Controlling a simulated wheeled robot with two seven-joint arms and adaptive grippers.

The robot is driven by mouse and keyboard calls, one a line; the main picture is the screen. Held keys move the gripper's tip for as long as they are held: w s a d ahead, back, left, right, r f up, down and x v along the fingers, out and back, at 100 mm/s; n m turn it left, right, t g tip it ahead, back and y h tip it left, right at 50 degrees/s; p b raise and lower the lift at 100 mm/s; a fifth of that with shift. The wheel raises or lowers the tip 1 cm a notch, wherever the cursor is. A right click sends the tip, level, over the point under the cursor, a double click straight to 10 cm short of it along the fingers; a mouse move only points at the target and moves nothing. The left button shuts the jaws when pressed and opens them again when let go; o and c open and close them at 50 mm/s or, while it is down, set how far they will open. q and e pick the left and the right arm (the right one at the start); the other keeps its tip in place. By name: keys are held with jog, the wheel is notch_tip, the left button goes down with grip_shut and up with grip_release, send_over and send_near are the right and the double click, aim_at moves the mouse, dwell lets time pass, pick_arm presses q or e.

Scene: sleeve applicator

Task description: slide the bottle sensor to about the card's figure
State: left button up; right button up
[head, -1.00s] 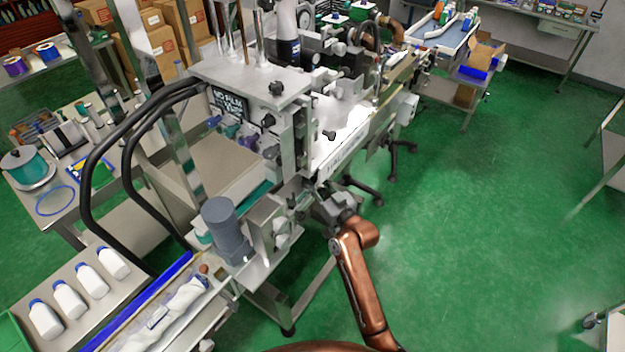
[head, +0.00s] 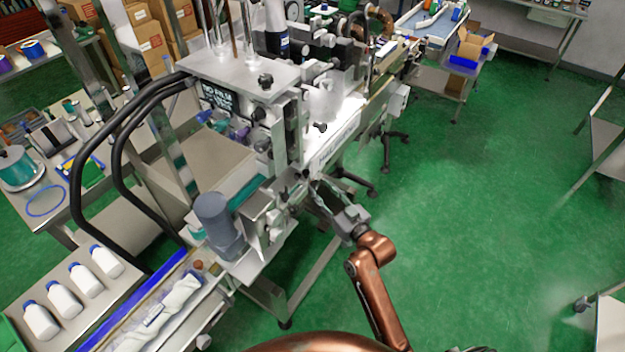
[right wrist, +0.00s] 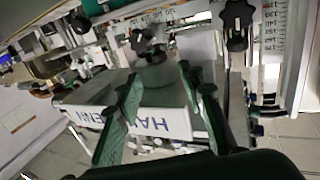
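My right gripper (head: 318,190) is at the front edge of the sleeve machine, beside its rail. Another black knob (right wrist: 237,16) sits by a marked scale (right wrist: 272,30) at the upper right. I cannot tell for certain which part is the bottle sensor, and no card's figure is readable. My left gripper is not in view.
The sleeve machine (head: 240,75) fills the middle, with a dark display (head: 219,97) and a grey motor cylinder (head: 216,222). Black hoses (head: 75,180) arch at left.

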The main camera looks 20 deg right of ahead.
jog(key=v, duration=0.2)
jog(key=shift+s, duration=0.4)
jog(key=s+d+f+m+g+h, duration=0.1)
jog(key=s+d+f+g, duration=0.15)
jog(key=f, duration=1.45)
jog(key=s+d+f+m+g+h, duration=0.1)
jog(key=s+d+f+g+h, duration=0.15)
jog(key=f, duration=1.55)
jog(key=s+d+f+g, duration=0.1)
jog(key=s+f+g, duration=0.1)
jog(key=s+f, duration=0.4)
jog(key=s+f+g, duration=0.2)
jog(key=s+f, duration=0.2)
jog(key=f, duration=0.5)
jog(key=s+d+f+g, duration=0.1)
jog(key=s+f+g, duration=0.1)
jog(key=s+f, duration=0.65)
jog(key=s+d+f+g, duration=0.1)
jog(key=s+f+g, duration=0.1)
jog(key=s+f, duration=0.65)
jog(key=s+f+g, duration=0.1)
jog(key=s+f, duration=0.1)
jog(key=s, duration=1)
jog(key=s+d+f+g+h, duration=0.1)
jog(key=s+f+g, duration=0.1)
jog(key=s, duration=1.1)
jog(key=shift+s+d+f+g, duration=0.25)
jog(key=shift+d+f+g, duration=0.05)
jog(key=shift+f, duration=0.05)
